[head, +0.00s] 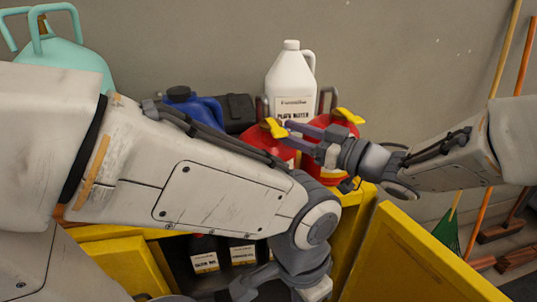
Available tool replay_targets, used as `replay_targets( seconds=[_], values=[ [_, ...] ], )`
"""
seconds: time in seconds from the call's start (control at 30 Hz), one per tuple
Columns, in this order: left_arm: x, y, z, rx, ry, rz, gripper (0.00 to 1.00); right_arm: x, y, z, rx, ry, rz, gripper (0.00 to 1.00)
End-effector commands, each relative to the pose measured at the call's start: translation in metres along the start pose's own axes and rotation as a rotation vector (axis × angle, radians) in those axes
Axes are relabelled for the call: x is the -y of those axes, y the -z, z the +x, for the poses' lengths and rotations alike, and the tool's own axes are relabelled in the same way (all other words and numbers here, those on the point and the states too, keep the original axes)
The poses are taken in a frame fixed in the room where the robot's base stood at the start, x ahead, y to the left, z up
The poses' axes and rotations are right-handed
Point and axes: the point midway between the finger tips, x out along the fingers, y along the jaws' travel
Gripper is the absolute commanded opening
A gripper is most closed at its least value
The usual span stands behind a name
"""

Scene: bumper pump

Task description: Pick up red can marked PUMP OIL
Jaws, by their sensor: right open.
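Two red cans with yellow spouts stand side by side on top of the yellow cabinet. The left red can (262,138) is partly hidden behind my left forearm. The right red can (345,129) is partly hidden by my right wrist. No PUMP OIL lettering is readable on either. My right gripper (289,134) comes in from the right, open, with its fingers across the front of the right can and its tips by the left can. Whether they touch is unclear.
A white jug (291,75) stands behind the cans. A blue container (196,107) and a teal can (65,55) are to the left. The yellow cabinet (410,262) has an open door and dark bottles (204,254) inside. Brooms (505,48) lean at right.

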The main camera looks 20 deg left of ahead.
Motion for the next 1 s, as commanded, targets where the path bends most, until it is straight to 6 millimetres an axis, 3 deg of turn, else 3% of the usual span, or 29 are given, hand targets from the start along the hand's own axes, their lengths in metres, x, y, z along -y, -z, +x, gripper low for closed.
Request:
replay_targets(
  seconds=[0.5,0.77,0.83,0.9,0.93,1.0],
  values=[
    [-0.002,0.002,-0.029,0.0,0.0,-0.002,0.0,0.004,0.001,0.056,0.0,-0.002,0.0,0.53],
    [-0.002,0.002,-0.029,0.0,0.0,-0.002,0.0,0.003,-0.001,0.059,0.0,-0.005,0.0,0.53],
    [-0.002,0.002,-0.029,0.0,0.0,-0.002,0.0,0.003,-0.001,0.059,0.0,-0.005,0.0,0.34],
    [-0.002,0.002,-0.029,0.0,0.0,-0.002,0.0,0.003,-0.001,0.059,0.0,-0.005,0.0,0.07],
    [-0.002,0.002,-0.029,0.0,0.0,-0.002,0.0,0.003,-0.001,0.059,0.0,-0.005,0.0,0.0],
    [-0.002,0.002,-0.029,0.0,0.0,-0.002,0.0,0.003,-0.001,0.059,0.0,-0.005,0.0,0.0]
  ],
)
